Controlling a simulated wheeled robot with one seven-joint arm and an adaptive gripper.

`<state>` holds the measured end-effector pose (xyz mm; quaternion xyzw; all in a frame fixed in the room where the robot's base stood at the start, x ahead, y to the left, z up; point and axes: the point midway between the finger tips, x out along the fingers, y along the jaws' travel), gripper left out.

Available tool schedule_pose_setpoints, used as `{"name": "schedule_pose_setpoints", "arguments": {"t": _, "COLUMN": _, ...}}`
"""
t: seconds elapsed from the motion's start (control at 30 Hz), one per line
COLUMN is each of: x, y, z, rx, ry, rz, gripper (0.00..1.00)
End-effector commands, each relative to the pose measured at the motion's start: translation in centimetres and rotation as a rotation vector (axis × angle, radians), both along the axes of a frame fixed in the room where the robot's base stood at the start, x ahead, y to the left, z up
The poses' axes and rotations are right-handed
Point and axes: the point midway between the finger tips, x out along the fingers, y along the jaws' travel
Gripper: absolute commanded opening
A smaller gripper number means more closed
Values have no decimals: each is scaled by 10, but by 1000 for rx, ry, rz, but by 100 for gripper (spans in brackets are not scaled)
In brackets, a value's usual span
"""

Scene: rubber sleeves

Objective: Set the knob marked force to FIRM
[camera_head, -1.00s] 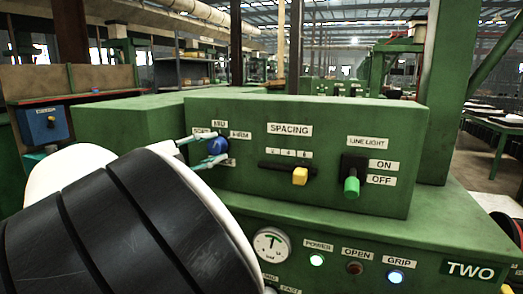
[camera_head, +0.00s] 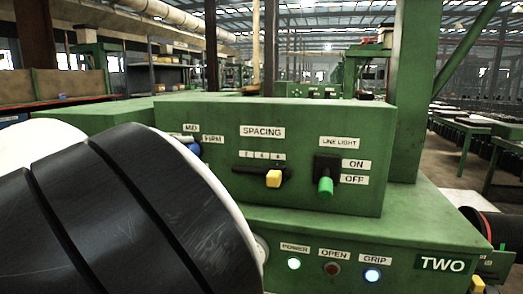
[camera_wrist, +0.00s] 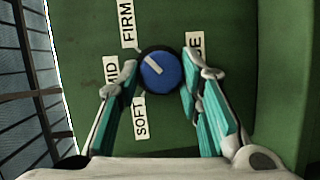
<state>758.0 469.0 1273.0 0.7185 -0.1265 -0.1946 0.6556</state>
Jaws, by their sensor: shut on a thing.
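The blue round force knob (camera_wrist: 168,78) sits on the green panel in the wrist view, with a white pointer line aimed up-left, between the MID label (camera_wrist: 112,76) and the FIRM label (camera_wrist: 127,22). The SOFT label (camera_wrist: 140,118) is below it. Another label (camera_wrist: 194,44), partly hidden by a finger, ends in "E". My gripper (camera_wrist: 159,66) has its teal fingers on both sides of the knob, shut on it. In the head view, only a sliver of the knob (camera_head: 195,148) shows; my arm hides the fingers.
Right of the knob on the panel (camera_head: 300,115) are the yellow SPACING slider (camera_head: 273,179) and the green LINE LIGHT switch (camera_head: 325,186). Below are POWER (camera_head: 294,264), OPEN (camera_head: 332,268) and GRIP (camera_head: 372,275) lamps. My arm covers the lower left.

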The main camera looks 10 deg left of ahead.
Motion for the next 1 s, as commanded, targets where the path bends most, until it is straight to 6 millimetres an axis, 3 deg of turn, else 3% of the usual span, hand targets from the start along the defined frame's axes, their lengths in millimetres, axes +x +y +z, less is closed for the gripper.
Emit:
{"name": "schedule_pose_setpoints", "arguments": {"t": 0.23, "x": 0, "y": 0, "z": -1, "rx": 0, "ry": 1, "rz": -1, "gripper": 5}}
{"name": "schedule_pose_setpoints", "arguments": {"t": 0.27, "x": 0, "y": 0, "z": -1, "rx": 0, "ry": 1, "rz": -1, "gripper": 35}}
{"name": "schedule_pose_setpoints", "arguments": {"t": 0.33, "x": 0, "y": 0, "z": -1, "rx": 0, "ry": 1, "rz": -1, "gripper": 51}}
{"name": "schedule_pose_setpoints", "arguments": {"t": 0.37, "x": 0, "y": 0, "z": -1, "rx": 0, "ry": 1, "rz": -1, "gripper": 53}}
{"name": "schedule_pose_setpoints", "arguments": {"t": 0.73, "x": -4, "y": 2, "z": 0, "rx": 0, "ry": 0, "rz": 0, "gripper": 53}}
{"name": "schedule_pose_setpoints", "arguments": {"t": 1.0, "x": -44, "y": 22, "z": 5, "rx": 1, "ry": 1, "rz": 3, "gripper": 53}}
